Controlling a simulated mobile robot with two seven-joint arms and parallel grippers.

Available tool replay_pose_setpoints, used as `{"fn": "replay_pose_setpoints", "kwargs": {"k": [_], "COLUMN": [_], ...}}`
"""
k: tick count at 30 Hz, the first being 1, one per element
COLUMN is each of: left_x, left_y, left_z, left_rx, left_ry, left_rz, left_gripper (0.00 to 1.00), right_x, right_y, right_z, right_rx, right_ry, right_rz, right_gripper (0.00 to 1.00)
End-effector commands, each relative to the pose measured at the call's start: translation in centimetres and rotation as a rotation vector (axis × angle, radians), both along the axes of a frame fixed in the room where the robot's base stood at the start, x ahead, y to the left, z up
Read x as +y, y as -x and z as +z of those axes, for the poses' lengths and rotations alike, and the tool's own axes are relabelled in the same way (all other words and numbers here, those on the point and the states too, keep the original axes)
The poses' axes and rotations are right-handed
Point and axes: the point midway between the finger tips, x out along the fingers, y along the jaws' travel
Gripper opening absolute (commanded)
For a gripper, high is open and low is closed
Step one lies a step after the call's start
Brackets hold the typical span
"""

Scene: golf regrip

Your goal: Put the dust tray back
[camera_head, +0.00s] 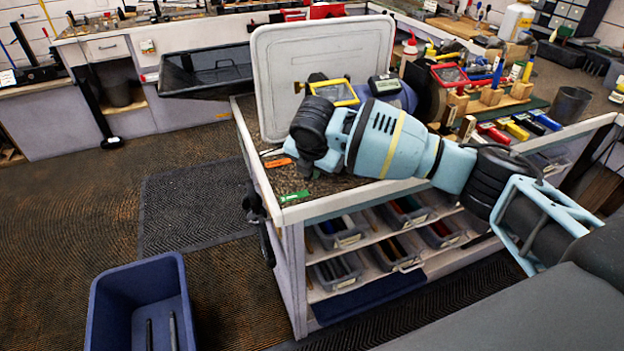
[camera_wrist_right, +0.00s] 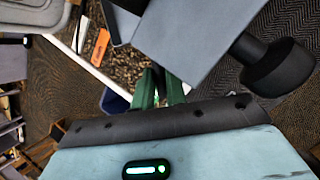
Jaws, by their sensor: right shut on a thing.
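I cannot tell for sure which object is the dust tray. My left gripper is out of view.
A grey block (camera_wrist_right: 205,35) with a black knob (camera_wrist_right: 277,68) is close beside the fingers. An orange strip (camera_head: 278,162) and a green tag (camera_head: 296,197) lie near the bench edge. Tools crowd the bench's right side. A blue bin (camera_head: 105,310) stands on the floor; the floor mat is clear.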

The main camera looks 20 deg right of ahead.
Motion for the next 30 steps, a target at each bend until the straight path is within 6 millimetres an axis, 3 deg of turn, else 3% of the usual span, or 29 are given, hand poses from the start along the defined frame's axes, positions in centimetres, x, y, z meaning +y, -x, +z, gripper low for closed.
{"fn": "replay_pose_setpoints", "kwargs": {"k": [7,18,19,24,30], "left_x": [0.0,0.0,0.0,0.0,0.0], "left_y": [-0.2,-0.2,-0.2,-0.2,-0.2], "left_z": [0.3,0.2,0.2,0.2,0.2], "left_rx": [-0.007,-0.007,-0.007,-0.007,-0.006], "left_ry": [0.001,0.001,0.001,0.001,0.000], "left_rz": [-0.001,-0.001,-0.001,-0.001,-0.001], "left_gripper": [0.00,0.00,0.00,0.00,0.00], "right_x": [-0.1,-0.1,-0.1,-0.1,-0.1], "right_y": [-0.1,-0.1,-0.1,-0.1,-0.1], "right_z": [-3.2,-3.7,-3.7,-3.7,-3.7], "right_rx": [-0.002,-0.001,0.001,-0.001,-0.001], "right_ry": [0.000,0.000,0.000,0.000,0.000], "right_rz": [-0.001,-0.001,-0.001,-0.001,-0.001], "right_gripper": [0.00,0.00,0.15,0.35,0.35]}}
